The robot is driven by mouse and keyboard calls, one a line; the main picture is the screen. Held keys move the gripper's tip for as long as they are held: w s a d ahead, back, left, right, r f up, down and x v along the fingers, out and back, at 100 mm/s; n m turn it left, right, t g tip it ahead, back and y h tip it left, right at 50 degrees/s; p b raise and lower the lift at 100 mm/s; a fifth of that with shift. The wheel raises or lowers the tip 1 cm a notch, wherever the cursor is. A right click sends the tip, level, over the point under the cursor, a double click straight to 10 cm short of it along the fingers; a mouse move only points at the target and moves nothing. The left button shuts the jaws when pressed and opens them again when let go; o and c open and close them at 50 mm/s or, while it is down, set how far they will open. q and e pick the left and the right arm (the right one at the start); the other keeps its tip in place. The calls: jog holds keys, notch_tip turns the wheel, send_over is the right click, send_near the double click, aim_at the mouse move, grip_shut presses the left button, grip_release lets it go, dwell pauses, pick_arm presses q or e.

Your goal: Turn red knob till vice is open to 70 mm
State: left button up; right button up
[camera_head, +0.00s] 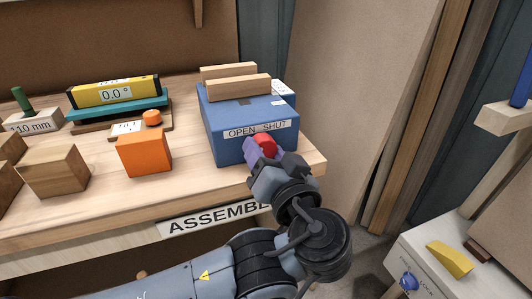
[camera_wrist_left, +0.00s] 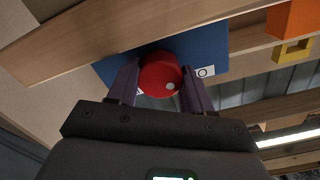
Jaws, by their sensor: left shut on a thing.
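The blue vice (camera_head: 222,120) stands at the right end of the wooden bench, with an "OPEN SHUT" label on its front and two wooden jaws (camera_head: 238,88) on top, a narrow gap between them. The red knob (camera_head: 265,144) is on its front face, partly hidden by my left gripper (camera_head: 259,151). The opening in millimetres cannot be read. My right gripper is not in view.
An orange block (camera_head: 144,153) and wooden blocks (camera_head: 54,171) stand left of the vice. Behind them is a yellow level gauge (camera_head: 115,91) reading 0.0° on a teal base. A white box with a yellow piece (camera_head: 450,258) is at lower right.

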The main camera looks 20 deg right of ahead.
pick_arm(q)
jog(key=shift+w+a+f, duration=0.1)
jog(key=shift+f, duration=0.05)
jog(key=o, duration=1)
jog(key=shift+o, duration=0.2)
jog(key=shift+s+r+p, duration=0.25)
jog(key=shift+s+p, duration=0.05)
jog(key=shift+s, duration=0.35)
jog(key=s+p, duration=0.2)
jog(key=s, duration=0.7)
jog(key=shift+s+a+f+p, duration=0.15)
jog(key=shift+s+p, duration=0.1)
jog(key=shift+p, duration=0.1)
